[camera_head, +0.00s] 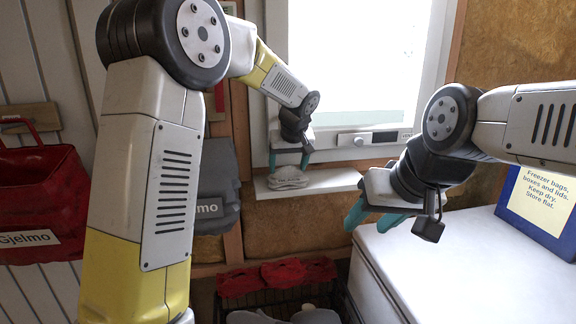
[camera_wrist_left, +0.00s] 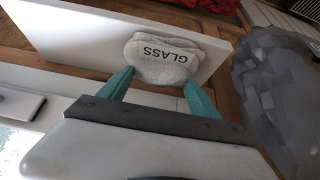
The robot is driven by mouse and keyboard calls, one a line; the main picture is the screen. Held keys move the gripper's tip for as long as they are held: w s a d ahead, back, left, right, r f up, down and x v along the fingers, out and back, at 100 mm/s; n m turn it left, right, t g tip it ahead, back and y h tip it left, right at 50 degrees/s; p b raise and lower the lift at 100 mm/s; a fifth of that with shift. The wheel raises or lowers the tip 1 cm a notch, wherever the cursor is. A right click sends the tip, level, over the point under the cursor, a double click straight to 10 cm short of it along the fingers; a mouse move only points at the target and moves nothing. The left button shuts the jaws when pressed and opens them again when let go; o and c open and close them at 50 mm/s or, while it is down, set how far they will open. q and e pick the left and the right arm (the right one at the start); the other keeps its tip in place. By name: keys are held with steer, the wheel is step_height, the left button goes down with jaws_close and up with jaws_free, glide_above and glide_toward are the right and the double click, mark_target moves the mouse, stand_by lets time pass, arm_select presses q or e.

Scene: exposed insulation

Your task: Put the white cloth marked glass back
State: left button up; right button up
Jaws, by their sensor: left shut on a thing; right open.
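The white cloth (camera_head: 288,178) is a folded, greyish-white bundle at the window sill (camera_head: 330,181). In the left wrist view the cloth (camera_wrist_left: 164,60) shows the dark word GLASS upside down. My left gripper (camera_head: 289,165) points down at the sill with its teal fingers at either side of the cloth, shut on it. Whether the cloth's underside touches the sill is hard to tell. My right gripper (camera_head: 370,220) is open and empty, above the near left edge of the white freezer lid (camera_head: 470,262).
A blue sign (camera_head: 545,200) about freezer bags stands on the lid. A dark crate (camera_head: 280,298) with red and grey cloths is below the sill. A grey bag (camera_head: 215,190) and a red bag (camera_head: 40,195) hang left. The window frame is close behind my left gripper.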

arm_select(q)
steer(key=o, duration=1.2)
steer(key=v, duration=1.2)
steer(key=s+a+m+h, duration=0.1)
steer(key=s+a+h, duration=0.1)
steer(key=s+a, duration=0.9)
steer(key=shift+m+h, duration=0.7)
steer(key=shift+m, duration=0.2)
steer(key=s+a+f, duration=0.1)
steer(key=s+f, duration=0.1)
steer(key=s, duration=0.3)
steer(key=s+a+f, duration=0.2)
steer(key=s, duration=0.4)
steer(key=s+a+f, duration=0.1)
steer(key=s+f, duration=0.2)
steer(key=s, duration=0.2)
steer(key=shift+s+a, duration=0.15)
steer(key=shift+a, duration=0.05)
